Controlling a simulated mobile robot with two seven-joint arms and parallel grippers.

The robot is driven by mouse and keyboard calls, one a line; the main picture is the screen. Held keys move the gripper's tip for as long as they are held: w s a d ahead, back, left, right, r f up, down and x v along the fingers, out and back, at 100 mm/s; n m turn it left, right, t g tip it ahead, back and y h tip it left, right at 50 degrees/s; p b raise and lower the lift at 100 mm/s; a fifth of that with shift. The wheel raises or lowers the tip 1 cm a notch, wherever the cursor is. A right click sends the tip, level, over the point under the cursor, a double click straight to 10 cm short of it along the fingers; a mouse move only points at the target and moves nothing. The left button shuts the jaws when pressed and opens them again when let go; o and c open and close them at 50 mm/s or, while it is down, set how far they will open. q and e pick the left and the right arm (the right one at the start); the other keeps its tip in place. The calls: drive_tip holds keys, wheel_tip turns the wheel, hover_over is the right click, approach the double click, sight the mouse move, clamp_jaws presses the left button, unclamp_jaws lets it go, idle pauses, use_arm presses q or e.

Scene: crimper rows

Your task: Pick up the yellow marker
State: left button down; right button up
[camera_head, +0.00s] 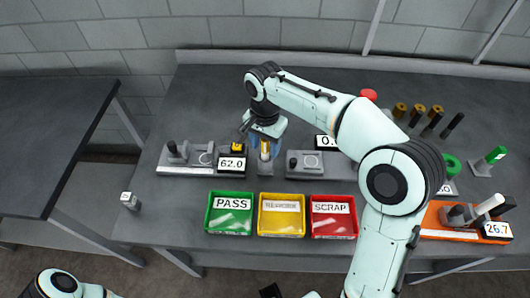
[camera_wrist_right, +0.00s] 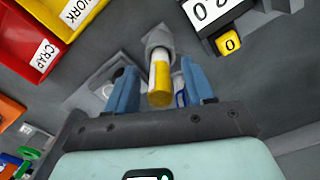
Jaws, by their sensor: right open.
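The yellow marker (camera_head: 265,149) stands in a small grey holder (camera_head: 265,167) behind the yellow tray. In the right wrist view the marker (camera_wrist_right: 159,80) shows a yellow body with a pale band, its far end in the grey holder (camera_wrist_right: 160,40). My right gripper (camera_wrist_right: 161,88) is open, with one blue finger on each side of the marker and a visible gap on both sides. In the head view the right gripper (camera_head: 265,143) is over the marker and partly hides it. Only part of my left arm shows at the lower left; its gripper is out of view.
Green PASS (camera_head: 231,231), yellow REWORK (camera_head: 281,233) and red SCRAP (camera_head: 333,233) trays line the front. A gauge with a 62.0 display (camera_head: 232,163) stands close left of the marker; another grey fixture (camera_head: 305,172) is to its right. The bench's back left is clear.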

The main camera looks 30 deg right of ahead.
drive_tip(key=shift+f, duration=0.65)
clamp_jaws()
